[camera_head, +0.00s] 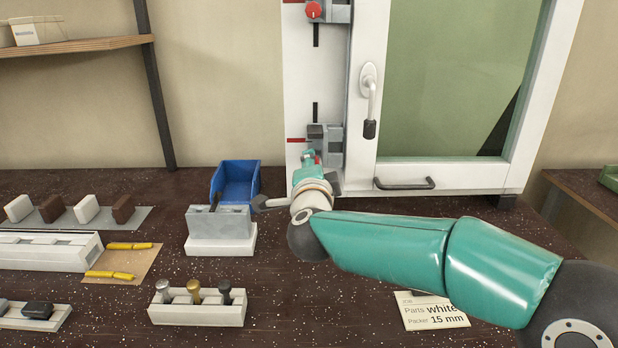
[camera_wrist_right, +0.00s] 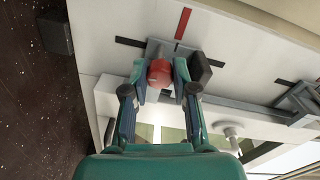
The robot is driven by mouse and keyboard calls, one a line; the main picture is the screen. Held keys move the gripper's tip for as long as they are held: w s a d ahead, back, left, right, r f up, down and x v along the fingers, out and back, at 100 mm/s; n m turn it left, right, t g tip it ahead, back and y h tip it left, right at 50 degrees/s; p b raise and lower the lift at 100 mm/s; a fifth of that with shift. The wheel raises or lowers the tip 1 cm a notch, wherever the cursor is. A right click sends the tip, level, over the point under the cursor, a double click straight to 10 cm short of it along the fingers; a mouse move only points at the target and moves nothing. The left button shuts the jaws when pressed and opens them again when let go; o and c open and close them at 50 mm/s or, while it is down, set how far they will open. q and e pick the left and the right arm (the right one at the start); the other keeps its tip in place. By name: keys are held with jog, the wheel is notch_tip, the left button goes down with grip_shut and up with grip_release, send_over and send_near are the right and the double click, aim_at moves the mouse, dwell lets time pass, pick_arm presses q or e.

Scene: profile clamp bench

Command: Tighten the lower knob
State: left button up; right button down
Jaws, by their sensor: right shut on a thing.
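The lower knob (camera_wrist_right: 160,72) is red and round and sits on the grey lower clamp (camera_head: 326,139) on the white profile. My right gripper (camera_wrist_right: 160,80) has its two fingers on either side of the knob and is shut on it. In the head view, my right gripper (camera_head: 312,160) reaches the lower clamp from below, and only a little of the red knob shows there. The upper red knob (camera_head: 314,10) is on the upper clamp (camera_head: 338,11), higher on the same profile. I cannot tell how tight either knob is. My left gripper is not in view.
A window sash with a handle (camera_head: 370,100) stands right of the clamps. A blue bin (camera_head: 235,182), a grey block on a white base (camera_head: 221,240) and a white holder with knobbed pins (camera_head: 197,314) stand left of my arm. A card (camera_head: 432,312) lies below it.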

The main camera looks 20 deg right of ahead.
jog(key=shift+f+m+b, duration=0.2)
jog(key=shift+m+b, duration=0.25)
jog(key=shift+m, duration=0.25)
jog(key=shift+d, duration=0.1)
jog(key=c, duration=0.9)
grip_release()
jog(key=shift+r, duration=0.1)
jog(key=shift+s, duration=0.15)
jog(key=v, duration=1.1)
jog(key=shift+s, duration=0.35)
